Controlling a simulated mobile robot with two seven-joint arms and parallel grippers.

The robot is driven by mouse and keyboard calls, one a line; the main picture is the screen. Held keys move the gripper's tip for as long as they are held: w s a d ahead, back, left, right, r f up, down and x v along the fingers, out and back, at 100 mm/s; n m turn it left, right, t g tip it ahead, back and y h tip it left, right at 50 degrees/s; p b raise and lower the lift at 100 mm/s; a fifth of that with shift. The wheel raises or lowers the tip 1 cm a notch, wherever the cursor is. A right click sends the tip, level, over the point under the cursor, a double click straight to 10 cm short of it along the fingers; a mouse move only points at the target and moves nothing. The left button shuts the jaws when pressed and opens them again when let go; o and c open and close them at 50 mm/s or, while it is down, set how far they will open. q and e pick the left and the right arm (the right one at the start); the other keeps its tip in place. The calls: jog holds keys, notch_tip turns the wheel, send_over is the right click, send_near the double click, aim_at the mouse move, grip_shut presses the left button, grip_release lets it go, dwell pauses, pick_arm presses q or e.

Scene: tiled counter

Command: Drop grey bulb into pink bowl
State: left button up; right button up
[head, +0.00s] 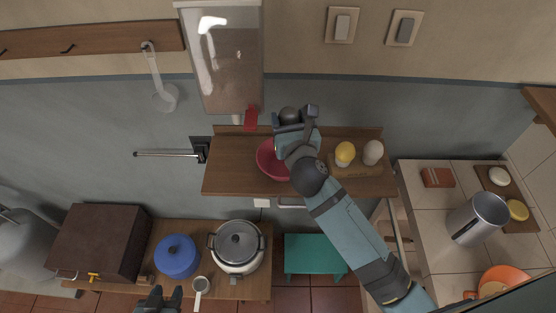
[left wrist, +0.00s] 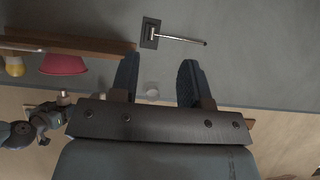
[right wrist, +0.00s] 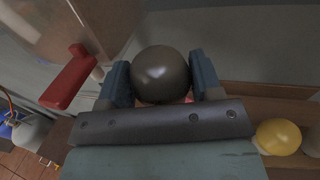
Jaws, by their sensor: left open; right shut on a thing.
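The grey bulb (right wrist: 161,75) is a dark round ball between the fingers of my right gripper (right wrist: 161,85), which is shut on it. In the head view the bulb (head: 289,116) shows at the tip of my right gripper (head: 293,122), above the wooden shelf. The pink bowl (head: 266,160) sits on the shelf, partly hidden by my right gripper and arm. In the left wrist view the bowl (left wrist: 64,64) appears at upper left. My left gripper (head: 159,296) is at the bottom of the head view, open and empty, far from the bowl; its fingers (left wrist: 160,85) are apart.
On the shelf (head: 228,178), a board (head: 352,170) holds a yellow bulb (head: 345,152) and a pale one (head: 373,152) right of the bowl. A red object (head: 251,120) and a cabinet (head: 222,60) are close to my right gripper. Pots (head: 177,257) stand on the lower counter.

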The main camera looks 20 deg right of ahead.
jog(key=shift+s+f+b, duration=0.1)
jog(key=shift+f+b, duration=0.25)
jog(key=shift+f, duration=0.15)
notch_tip(320, 180, down, 5)
jog(key=b, duration=0.5)
jog(key=shift+d+r, duration=0.1)
jog(key=shift+r, duration=0.05)
jog(key=o, duration=1)
